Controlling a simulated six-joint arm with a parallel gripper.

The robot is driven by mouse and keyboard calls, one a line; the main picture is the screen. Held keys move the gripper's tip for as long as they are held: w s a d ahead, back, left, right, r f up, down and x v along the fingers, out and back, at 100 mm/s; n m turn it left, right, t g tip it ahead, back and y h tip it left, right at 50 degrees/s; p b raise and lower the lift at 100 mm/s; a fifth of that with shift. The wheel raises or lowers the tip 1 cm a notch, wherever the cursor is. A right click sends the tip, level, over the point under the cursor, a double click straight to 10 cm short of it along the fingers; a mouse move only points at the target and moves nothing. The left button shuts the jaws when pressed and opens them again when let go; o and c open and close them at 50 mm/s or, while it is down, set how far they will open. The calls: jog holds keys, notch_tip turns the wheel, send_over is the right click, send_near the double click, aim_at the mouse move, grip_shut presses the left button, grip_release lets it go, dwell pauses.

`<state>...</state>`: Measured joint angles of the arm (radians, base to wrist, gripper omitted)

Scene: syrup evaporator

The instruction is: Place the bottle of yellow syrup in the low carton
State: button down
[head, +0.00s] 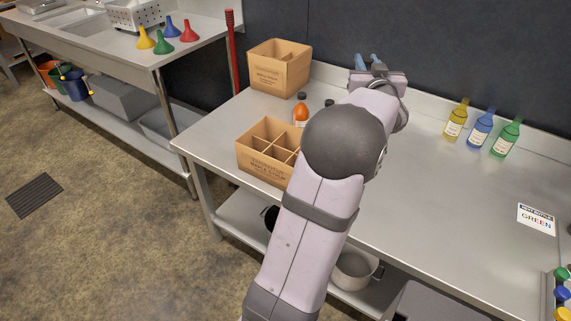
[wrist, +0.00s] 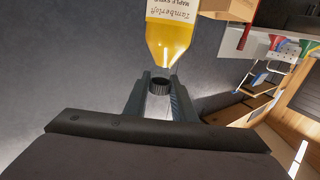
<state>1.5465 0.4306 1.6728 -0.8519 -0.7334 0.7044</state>
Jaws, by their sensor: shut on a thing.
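My gripper (wrist: 160,86) is shut on the neck of the bottle of yellow syrup (wrist: 170,40), just by its black cap, in the wrist view. The bottle's body and label point away from the camera. In the head view my gripper (head: 367,62) is over the back of the bench, near the wall; the held bottle is hidden there behind my arm. The low carton (head: 262,166), open and divided into compartments, stands at the bench's front left. My arm covers its right side. My gripper is apart from it, behind and to the right.
A taller divided carton (head: 278,76) stands at the back left. An orange bottle (head: 300,115) and a dark cap (head: 329,102) show between the cartons and my arm. Yellow (head: 455,122), blue (head: 480,130) and green (head: 505,140) bottles stand back right. A sign (head: 537,219) reads GREEN.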

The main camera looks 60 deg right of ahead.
jog(key=w+a+r+n+t+y, duration=0.1)
jog(key=w+a+r, duration=0.1)
jog(key=a+r, duration=0.25)
jog(key=w+a+f+n+t+y, duration=0.4)
jog(key=w+a+t+y, duration=0.1)
jog(key=a, duration=0.4)
notch_tip(320, 180, down, 14)
jog(key=b, duration=0.1)
jog(key=shift+w+r+b, duration=0.15)
jog(key=shift+w+b, duration=0.05)
jog(key=shift+b, duration=0.15)
jog(key=shift+d+f, duration=0.1)
jog(key=shift+f, duration=1.8)
jog(key=shift+f+b, duration=0.15)
jog(key=shift+b, duration=0.2)
jog(key=c, duration=1.5)
grip_release()
jog(key=shift+f, duration=0.1)
